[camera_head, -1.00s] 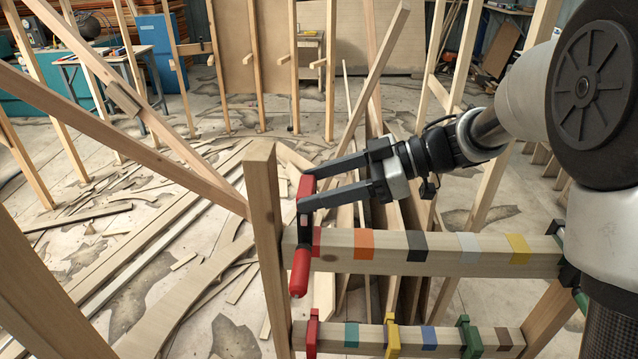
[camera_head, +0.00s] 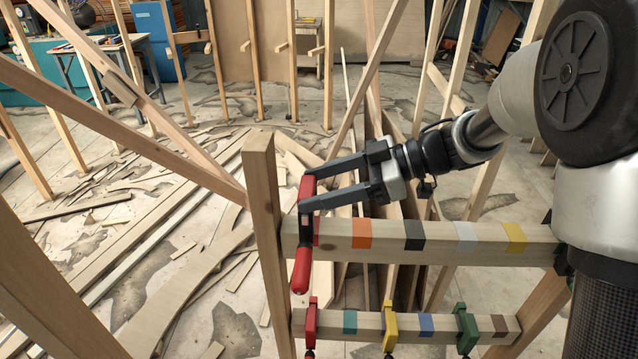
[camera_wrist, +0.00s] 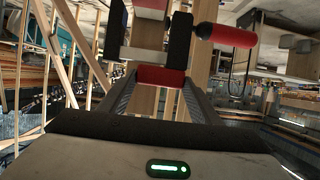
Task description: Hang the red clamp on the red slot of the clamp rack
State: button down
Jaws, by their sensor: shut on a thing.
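The red clamp (camera_head: 302,272) has a red bar at its top and a red handle hanging below. My gripper (camera_head: 306,200) is shut on its upper part and holds it at the left end of the upper rail, by the red slot (camera_head: 316,232). I cannot tell whether the clamp rests on the rail. In the wrist view the clamp's red bar (camera_wrist: 160,77) lies between my fingers and its red handle (camera_wrist: 222,35) sticks out to the right. The clamp rack's upper rail (camera_head: 385,238) also has orange, black, light grey and yellow slots.
The rack's lower rail (camera_head: 365,323) carries another red clamp (camera_head: 311,322), a yellow clamp (camera_head: 390,326) and a green clamp (camera_head: 465,329). A wooden post (camera_head: 264,230) stands just left of the held clamp. Loose timber lies on the floor behind.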

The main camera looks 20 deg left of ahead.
dwell(0.4)
jog(key=shift+f, duration=1.7)
jog(key=shift+f, duration=0.15)
jog(key=shift+f+b, duration=0.75)
jog(key=shift+f, duration=0.55)
jog(key=shift+f, duration=0.15)
jog(key=shift+f, duration=0.4)
jog(key=c, duration=0.6)
grip_release()
jog(key=shift+o, duration=0.3)
